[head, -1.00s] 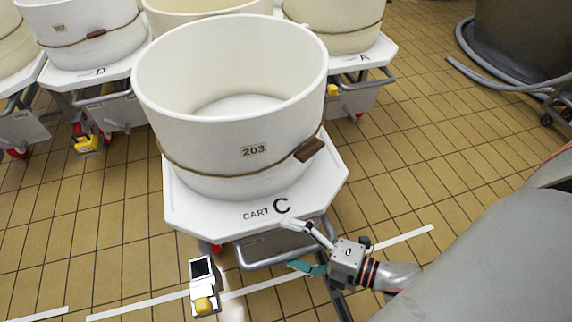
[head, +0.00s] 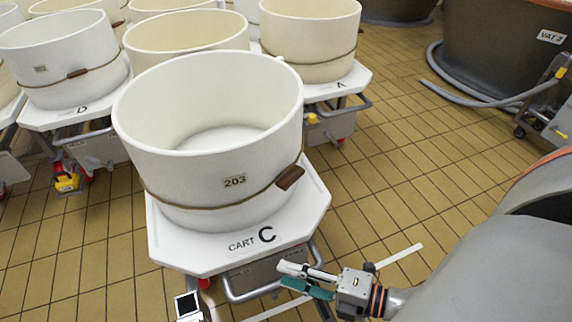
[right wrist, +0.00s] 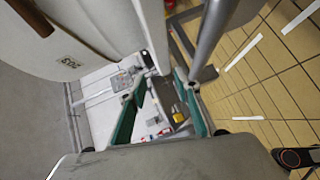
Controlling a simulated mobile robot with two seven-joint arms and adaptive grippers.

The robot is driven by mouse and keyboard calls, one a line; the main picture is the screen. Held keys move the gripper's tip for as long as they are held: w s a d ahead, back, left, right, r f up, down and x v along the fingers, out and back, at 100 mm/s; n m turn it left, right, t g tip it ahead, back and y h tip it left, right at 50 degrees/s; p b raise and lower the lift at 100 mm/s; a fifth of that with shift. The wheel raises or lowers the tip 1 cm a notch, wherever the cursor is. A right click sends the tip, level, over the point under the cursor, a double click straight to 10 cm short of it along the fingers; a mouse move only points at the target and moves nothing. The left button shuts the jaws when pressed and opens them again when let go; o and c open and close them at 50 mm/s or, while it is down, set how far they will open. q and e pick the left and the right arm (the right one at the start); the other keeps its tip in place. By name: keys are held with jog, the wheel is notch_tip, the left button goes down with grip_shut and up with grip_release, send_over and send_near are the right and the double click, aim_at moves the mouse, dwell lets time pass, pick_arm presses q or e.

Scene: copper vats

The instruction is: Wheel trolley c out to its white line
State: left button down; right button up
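Trolley c is the white platform (head: 205,255) marked "CART C", bearing a cream vat (head: 215,140) numbered 203. A grey tubular handle (head: 232,292) curves out below its front edge. My right gripper (head: 283,276) is at the right part of this handle, below the C label. In the right wrist view its teal-lined fingers (right wrist: 158,85) stand apart, with a grey bar (right wrist: 212,35) beside the right fingertip. Whether they touch the handle is unclear. A white floor line (head: 400,256) runs in front of the trolley, partly hidden by my gripper. My left gripper is not in view.
Trolley D (head: 85,112) stands behind left and trolley A (head: 345,86) behind right, both close. A dark vat 2 (head: 490,60) and a grey hose (head: 455,98) are at the upper right. Tiled floor right of trolley c is clear. A small screened device (head: 188,306) is at front left.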

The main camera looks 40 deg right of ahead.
jog(key=shift+s+f+v, duration=0.1)
jog(key=shift+f+v, duration=0.1)
jog(key=shift+v, duration=0.7)
jog(key=shift+s+f+v, duration=0.1)
jog(key=shift+f+v, duration=0.05)
jog(key=shift+v, duration=0.8)
jog(key=shift+f+v, duration=0.2)
jog(key=shift+v, duration=0.7)
jog(key=shift+a, duration=0.15)
